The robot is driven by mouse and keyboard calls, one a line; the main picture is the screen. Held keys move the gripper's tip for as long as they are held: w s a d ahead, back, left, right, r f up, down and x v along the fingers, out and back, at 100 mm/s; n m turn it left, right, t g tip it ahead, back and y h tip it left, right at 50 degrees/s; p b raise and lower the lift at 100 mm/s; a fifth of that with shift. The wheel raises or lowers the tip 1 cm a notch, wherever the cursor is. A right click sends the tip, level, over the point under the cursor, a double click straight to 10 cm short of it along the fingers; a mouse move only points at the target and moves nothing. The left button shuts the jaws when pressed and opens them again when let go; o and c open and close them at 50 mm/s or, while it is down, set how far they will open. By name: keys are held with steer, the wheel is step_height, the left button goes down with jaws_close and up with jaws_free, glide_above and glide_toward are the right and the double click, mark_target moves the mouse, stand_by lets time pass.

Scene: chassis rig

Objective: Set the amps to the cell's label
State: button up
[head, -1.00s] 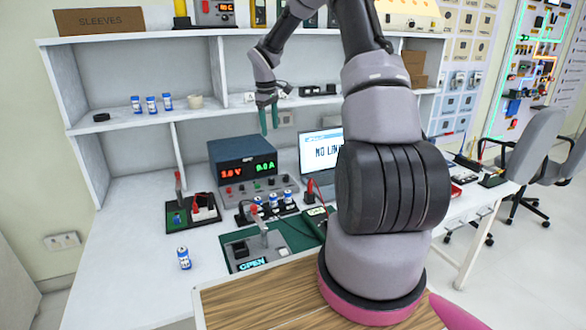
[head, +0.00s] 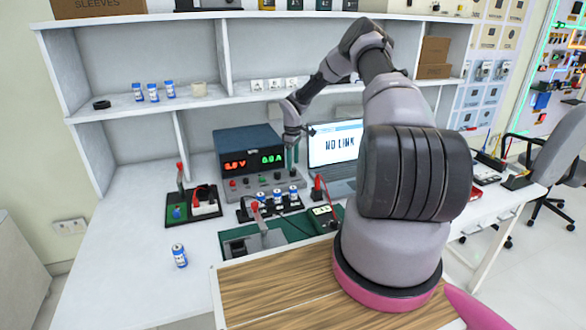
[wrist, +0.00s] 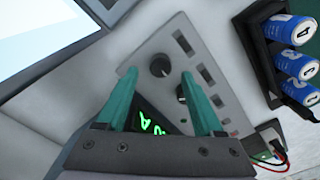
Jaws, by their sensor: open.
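A dark blue power supply (head: 246,143) stands on the bench, with a red volts readout and a green amps readout (head: 271,158) that looks like 0.0 A. My gripper (head: 292,156) is open in front of its right side, pointing down. In the wrist view my gripper's green fingers (wrist: 159,76) are apart, with a black knob (wrist: 160,66) beyond and between their tips. A second dark knob shows beside the right finger. The green readout (wrist: 155,125) is partly hidden. Blue-and-white cells (wrist: 290,28) with dark numbers sit in a black holder; one seems to read 4.
A loose cell (head: 180,255) stands on the bench at front left, and three more stand on the shelf (head: 205,103). A laptop (head: 333,145) is right of the supply. A green mat (head: 295,229) with a clamp fixture lies in front.

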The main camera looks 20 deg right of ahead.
mark_target(293, 169)
steer(key=shift+f, duration=1.6)
steer(key=shift+c, duration=0.3)
jaws_close()
